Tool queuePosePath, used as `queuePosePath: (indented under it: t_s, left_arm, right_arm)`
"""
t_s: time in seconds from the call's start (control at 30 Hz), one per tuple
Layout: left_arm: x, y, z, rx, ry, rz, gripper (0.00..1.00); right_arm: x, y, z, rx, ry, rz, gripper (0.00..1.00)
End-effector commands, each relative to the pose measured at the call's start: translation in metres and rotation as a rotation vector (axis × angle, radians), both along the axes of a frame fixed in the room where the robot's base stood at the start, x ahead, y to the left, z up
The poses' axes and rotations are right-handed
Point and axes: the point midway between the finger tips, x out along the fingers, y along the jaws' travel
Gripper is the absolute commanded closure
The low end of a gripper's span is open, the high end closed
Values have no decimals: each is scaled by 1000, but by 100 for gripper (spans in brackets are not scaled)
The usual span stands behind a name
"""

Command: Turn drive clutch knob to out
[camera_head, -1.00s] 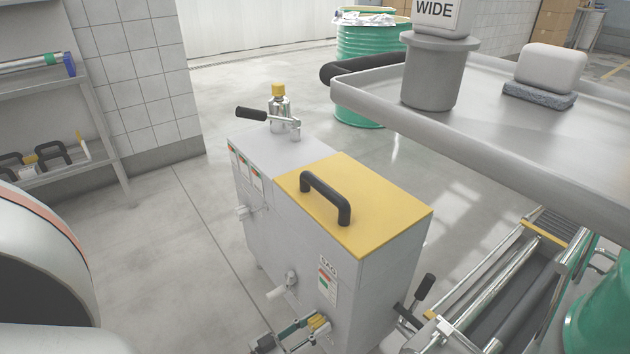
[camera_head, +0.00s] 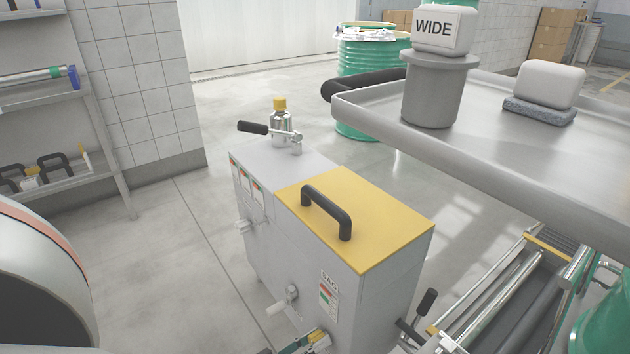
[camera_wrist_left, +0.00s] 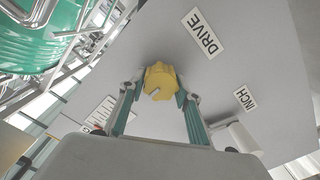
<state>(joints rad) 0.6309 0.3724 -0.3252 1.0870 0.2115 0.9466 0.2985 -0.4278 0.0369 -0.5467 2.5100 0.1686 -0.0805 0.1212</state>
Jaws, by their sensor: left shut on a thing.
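The drive clutch knob is yellow (camera_wrist_left: 160,80) and sits on the grey cabinet face below a DRIVE label (camera_wrist_left: 204,32) in the left wrist view. It has a pale slot mark pointing toward the lower left. My left gripper (camera_wrist_left: 158,92) is shut on this knob, a green-padded finger on each side. In the head view the yellow knob (camera_head: 319,339) shows at the bottom edge, and most of my left gripper is cut off. A white label with marks (camera_wrist_left: 99,115) lies left of the knob, too small to read. My right gripper is not in view.
The cabinet has a yellow lid (camera_head: 385,218) with a black handle (camera_head: 328,212). A steel tray table (camera_head: 500,155) and a roller conveyor (camera_head: 510,290) stand right.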

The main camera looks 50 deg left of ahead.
Motion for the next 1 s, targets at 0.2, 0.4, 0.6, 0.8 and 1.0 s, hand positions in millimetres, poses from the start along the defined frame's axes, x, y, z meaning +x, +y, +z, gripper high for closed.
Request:
queuePosePath:
  t_s: [0.2, 0.4, 0.6, 0.8, 1.0]
  left_arm:
    - [-1, 0, 0, -1, 1, 1, 51]
    - [0, 0, 0, 0, 1, 1, 51]
    - [-12, 1, -1, 0, 3, 1, 51]
    - [-50, 4, -2, 1, 4, -1, 51]
    - [-89, 7, -1, 0, 3, 1, 51]
  right_arm:
    - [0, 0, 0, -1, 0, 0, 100]
    - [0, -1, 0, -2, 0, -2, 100]
    - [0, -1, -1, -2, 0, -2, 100]
    - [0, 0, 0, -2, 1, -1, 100]
    - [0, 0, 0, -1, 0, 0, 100]
